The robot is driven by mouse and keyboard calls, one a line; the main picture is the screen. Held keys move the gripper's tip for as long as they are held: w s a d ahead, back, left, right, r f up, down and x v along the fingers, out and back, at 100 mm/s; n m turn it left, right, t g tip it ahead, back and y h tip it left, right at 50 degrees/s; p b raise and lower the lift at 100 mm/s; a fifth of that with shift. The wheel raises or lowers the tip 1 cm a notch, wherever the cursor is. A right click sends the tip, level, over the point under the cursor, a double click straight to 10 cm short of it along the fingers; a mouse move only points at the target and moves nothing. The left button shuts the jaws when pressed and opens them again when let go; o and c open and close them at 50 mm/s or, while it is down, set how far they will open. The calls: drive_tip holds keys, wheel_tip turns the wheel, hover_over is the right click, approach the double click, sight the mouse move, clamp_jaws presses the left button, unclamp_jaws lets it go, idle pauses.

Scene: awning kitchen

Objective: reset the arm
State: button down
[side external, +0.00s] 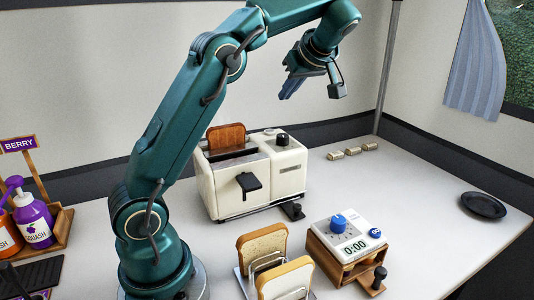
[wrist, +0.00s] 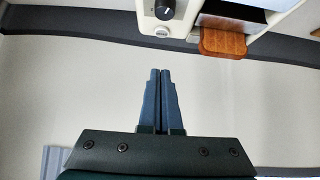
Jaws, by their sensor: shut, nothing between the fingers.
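My gripper (side external: 289,86) is raised high above the table in the side external view, to the upper right of the toaster. In the wrist view its two blue-grey fingers (wrist: 160,72) are together, with nothing between them. My gripper is clear of everything around it.
A cream toaster (side external: 224,194) with a browned toast slice (side external: 226,137) stands below; the slice also shows in the wrist view (wrist: 222,42). Bread slices stand in a rack (side external: 243,284) in front. A timer box (side external: 330,262), dark plate (side external: 483,206) and squash bottles (side external: 35,222) stand on the table (side external: 420,210).

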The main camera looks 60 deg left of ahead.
drive_tip(key=s+d+r+m+t+h, duration=0.3)
drive_tip(key=s+d+m, duration=0.2)
drive_tip(key=s+d, duration=0.3)
drive_tip(key=s+d+f+m+t+h, duration=0.1)
drive_tip(key=s+d+f+m+h, duration=0.2)
drive_tip(key=d+f+m, duration=0.3)
drive_tip(key=s+d+f+m+t+h, duration=0.1)
drive_tip(key=s+d+f+m+h, duration=0.2)
drive_tip(key=s+d+f+m, duration=0.2)
wheel_tip(320, 180, down, 2)
drive_tip(key=shift+s+d+m, duration=0.4)
drive_tip(key=shift+d+m, duration=0.55)
drive_tip(key=shift+m, duration=0.05)
